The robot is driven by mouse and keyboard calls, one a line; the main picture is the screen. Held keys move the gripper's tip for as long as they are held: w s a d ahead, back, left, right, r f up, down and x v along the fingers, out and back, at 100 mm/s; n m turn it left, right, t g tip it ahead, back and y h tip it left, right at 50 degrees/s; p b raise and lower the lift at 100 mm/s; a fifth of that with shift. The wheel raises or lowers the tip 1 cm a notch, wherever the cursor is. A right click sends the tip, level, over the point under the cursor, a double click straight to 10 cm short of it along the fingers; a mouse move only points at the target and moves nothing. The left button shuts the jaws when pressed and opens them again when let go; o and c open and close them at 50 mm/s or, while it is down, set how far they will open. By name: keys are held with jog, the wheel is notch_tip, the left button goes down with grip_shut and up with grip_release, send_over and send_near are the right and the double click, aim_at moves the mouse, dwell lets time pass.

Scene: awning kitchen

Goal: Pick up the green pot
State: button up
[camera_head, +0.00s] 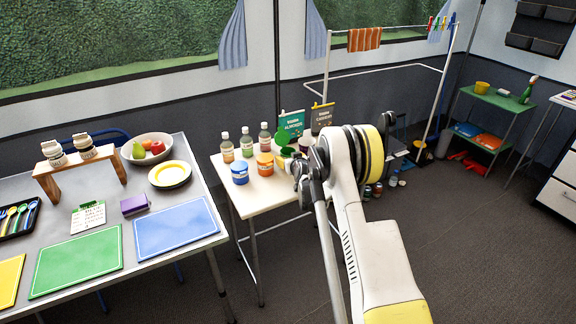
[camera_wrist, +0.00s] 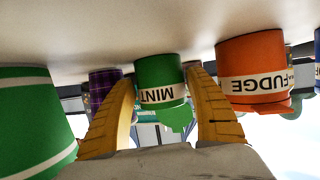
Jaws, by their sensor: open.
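The green pot (camera_wrist: 160,72), labelled MINT, is upside down in the wrist view, between the two yellow fingers of my gripper (camera_wrist: 160,80). The fingers are open, one on each side of the pot, with a visible gap on both sides. In the head view a green top (camera_head: 287,152), which looks like this pot, shows on the small white table (camera_head: 262,194) beside the orange pot (camera_head: 265,164). My arm hides part of that area and my fingers there.
In the wrist view the orange FUDGE pot (camera_wrist: 252,70) stands close beside one finger. A large green container (camera_wrist: 32,125) is near the other finger, with a purple checked item (camera_wrist: 103,84) behind. A blue pot (camera_head: 239,172) and several bottles (camera_head: 247,142) share the table.

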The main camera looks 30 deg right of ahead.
jog(key=shift+c, duration=0.2)
jog(key=c, duration=0.9)
jog(key=shift+r, duration=0.15)
